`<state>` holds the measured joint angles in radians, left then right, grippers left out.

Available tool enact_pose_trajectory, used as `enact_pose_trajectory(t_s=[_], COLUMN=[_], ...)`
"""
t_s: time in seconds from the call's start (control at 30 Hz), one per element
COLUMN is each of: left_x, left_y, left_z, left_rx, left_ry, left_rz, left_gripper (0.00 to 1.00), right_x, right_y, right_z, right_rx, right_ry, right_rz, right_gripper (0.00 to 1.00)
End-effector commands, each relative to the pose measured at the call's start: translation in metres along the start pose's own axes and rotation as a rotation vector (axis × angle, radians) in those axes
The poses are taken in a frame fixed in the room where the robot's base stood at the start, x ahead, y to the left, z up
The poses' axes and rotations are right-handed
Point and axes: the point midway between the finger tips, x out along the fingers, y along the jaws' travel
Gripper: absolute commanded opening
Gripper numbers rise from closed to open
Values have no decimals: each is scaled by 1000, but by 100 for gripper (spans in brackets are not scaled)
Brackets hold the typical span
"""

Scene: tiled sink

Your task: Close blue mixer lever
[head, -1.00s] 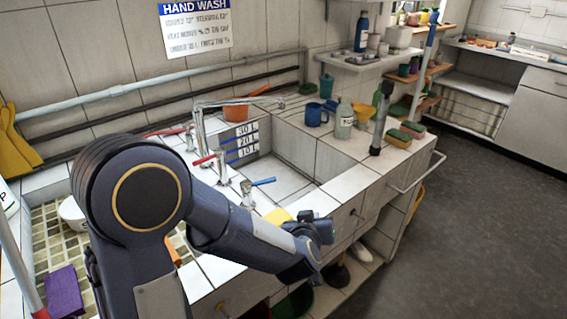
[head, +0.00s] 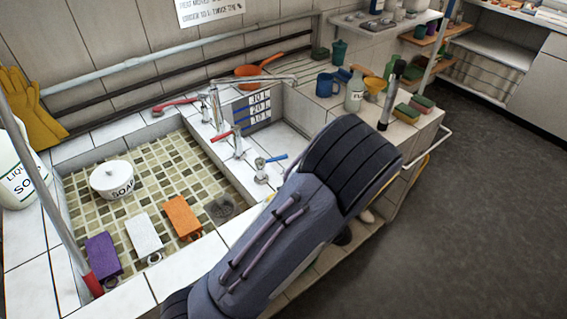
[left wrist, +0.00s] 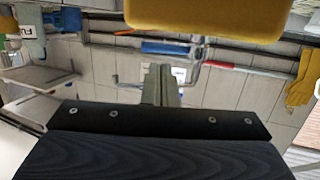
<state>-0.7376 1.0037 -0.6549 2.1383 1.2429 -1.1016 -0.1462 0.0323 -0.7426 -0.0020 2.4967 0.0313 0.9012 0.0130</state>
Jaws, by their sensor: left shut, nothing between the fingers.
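The blue mixer lever (head: 276,158) sits on a chrome tap (head: 262,172) on the sink's front-right ledge and points right. In the left wrist view, which looks upside down, a blue lever (left wrist: 165,48) lies just beyond the fingertips. I cannot tell whether they touch. My left gripper (left wrist: 160,72) is shut and empty. My left arm hides it in the head view. My right gripper is in neither view.
A yellow block (left wrist: 218,18) is close in the wrist view. The floor at right is clear.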

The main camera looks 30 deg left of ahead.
Motion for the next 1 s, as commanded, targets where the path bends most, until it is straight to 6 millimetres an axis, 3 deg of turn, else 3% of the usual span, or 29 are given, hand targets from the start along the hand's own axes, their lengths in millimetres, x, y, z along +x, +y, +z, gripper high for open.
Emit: enact_pose_trajectory(t_s=[0.1,0.33,0.8,1.0], left_x=[24,51,56,63], left_y=[-1,0,1,5], left_z=[-1,-1,0,-3], left_rx=[2,1,0,-22], left_ry=[0,0,-1,3], left_rz=[-3,0,-1,-95], left_gripper=[0,0,0,0], right_x=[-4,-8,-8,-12], right_y=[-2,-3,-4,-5], right_z=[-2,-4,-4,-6], right_rx=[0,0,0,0], right_ry=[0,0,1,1], right_rz=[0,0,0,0], right_gripper=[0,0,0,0])
